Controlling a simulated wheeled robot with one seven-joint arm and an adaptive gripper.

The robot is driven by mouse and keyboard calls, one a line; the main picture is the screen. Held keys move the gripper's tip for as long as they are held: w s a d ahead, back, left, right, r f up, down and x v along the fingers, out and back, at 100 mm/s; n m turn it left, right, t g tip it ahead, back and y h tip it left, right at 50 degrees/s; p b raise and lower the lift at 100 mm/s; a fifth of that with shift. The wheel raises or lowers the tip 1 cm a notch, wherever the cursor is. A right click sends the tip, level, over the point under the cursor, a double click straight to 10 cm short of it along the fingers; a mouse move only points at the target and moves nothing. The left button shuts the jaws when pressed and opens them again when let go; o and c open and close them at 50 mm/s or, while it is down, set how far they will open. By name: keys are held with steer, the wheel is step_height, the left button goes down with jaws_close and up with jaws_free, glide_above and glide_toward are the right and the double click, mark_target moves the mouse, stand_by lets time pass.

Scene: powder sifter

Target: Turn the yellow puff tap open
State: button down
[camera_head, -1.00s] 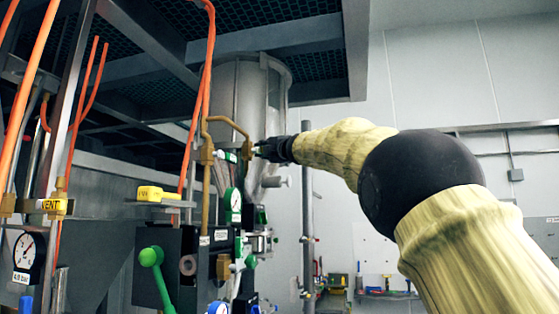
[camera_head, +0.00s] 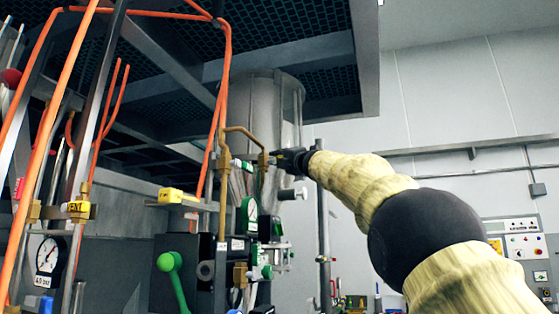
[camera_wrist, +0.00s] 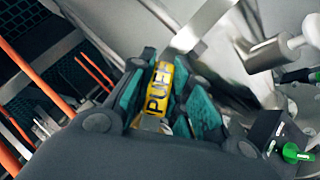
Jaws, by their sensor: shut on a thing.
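The yellow puff tap (camera_wrist: 159,88) shows in the wrist view as a yellow handle with black letters reading "PUF". It lies between the teal pads of my gripper (camera_wrist: 165,98), which is shut on it. In the head view my gripper (camera_head: 290,159) is small and dark, at the brass fitting (camera_head: 263,160) on the bent brass pipe beside the metal hopper. The tap itself is hidden there by my gripper. How far the tap is turned I cannot tell.
A yellow-handled valve (camera_head: 178,197) and a green-knobbed lever (camera_head: 170,262) stand to the lower left. A green gauge (camera_head: 249,216) sits just below. The metal hopper (camera_head: 272,110) is close behind, and orange hoses (camera_head: 224,95) run to the left. Room at right is freer.

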steer(key=c, duration=1.3)
jaws_free()
steer(key=shift+d, duration=0.1)
steer(key=shift+v, duration=6)
